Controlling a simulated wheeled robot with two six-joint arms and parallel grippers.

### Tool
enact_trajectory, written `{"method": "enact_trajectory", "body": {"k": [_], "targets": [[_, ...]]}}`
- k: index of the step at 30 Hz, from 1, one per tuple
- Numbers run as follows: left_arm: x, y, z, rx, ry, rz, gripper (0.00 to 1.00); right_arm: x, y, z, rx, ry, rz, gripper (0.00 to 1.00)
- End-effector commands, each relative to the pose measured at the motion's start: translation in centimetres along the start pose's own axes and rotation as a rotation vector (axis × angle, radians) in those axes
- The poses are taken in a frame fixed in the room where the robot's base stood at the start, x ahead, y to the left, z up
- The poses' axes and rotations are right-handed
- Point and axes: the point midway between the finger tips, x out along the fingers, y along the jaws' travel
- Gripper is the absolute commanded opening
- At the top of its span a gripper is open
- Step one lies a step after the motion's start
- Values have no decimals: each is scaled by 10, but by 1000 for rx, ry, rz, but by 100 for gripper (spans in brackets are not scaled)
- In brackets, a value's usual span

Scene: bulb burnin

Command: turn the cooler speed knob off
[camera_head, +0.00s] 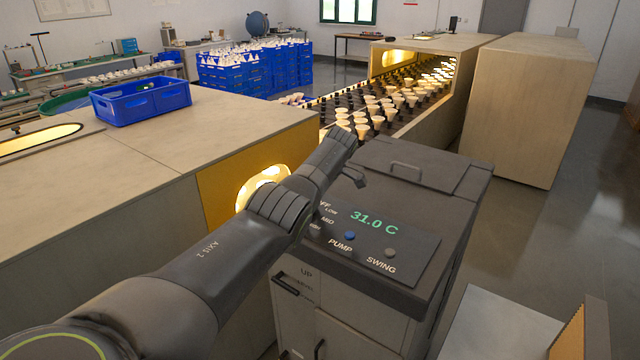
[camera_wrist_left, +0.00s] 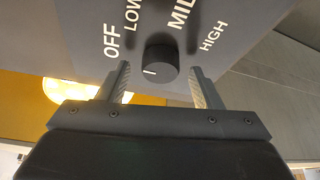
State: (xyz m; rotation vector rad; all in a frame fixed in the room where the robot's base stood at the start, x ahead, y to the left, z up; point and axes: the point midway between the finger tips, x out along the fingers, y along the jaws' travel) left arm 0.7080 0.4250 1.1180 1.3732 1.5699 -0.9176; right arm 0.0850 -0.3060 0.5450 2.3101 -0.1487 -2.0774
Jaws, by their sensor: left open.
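The cooler (camera_head: 345,275) is a grey cabinet with a dark sloped top panel in the head view, its display reading 31.0 C. Its speed knob (camera_wrist_left: 160,62) shows in the wrist view as a round black dial with a white mark toward the left of its face. OFF, LOW, MID and HIGH are printed around it, with OFF to its upper left. My left gripper (camera_wrist_left: 162,84) is open, with one finger on each side of the knob; contact is not clear. In the head view my left arm hides the knob and the gripper's fingertips. My right gripper is not in view.
The panel also carries a blue PUMP button (camera_head: 350,236) and a grey SWING button (camera_head: 390,252). A handle (camera_head: 406,170) stands on the cooler's top. A bench with a lit opening (camera_head: 262,184) is close on the left. A conveyor of bulbs (camera_head: 378,108) runs behind.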

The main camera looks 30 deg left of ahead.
Motion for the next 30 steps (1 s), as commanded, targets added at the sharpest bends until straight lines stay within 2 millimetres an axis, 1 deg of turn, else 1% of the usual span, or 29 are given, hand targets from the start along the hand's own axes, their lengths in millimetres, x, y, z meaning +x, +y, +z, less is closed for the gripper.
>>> {"method": "enact_trajectory", "body": {"k": [5, 9, 15, 21, 25, 30], "targets": [[-28, 1, 1, 0, -1, 7, 59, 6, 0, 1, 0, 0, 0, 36], [-62, 1, 2, -1, -1, 7, 59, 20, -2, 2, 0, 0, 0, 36], [-109, 0, 2, 0, -1, 5, 59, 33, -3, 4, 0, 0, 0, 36], [-146, 0, 0, 0, 0, 2, 59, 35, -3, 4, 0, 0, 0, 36], [-159, 0, -1, -1, 0, 1, 59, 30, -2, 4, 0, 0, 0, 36], [-168, 0, 0, -1, 0, 1, 59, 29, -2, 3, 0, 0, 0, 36]]}}
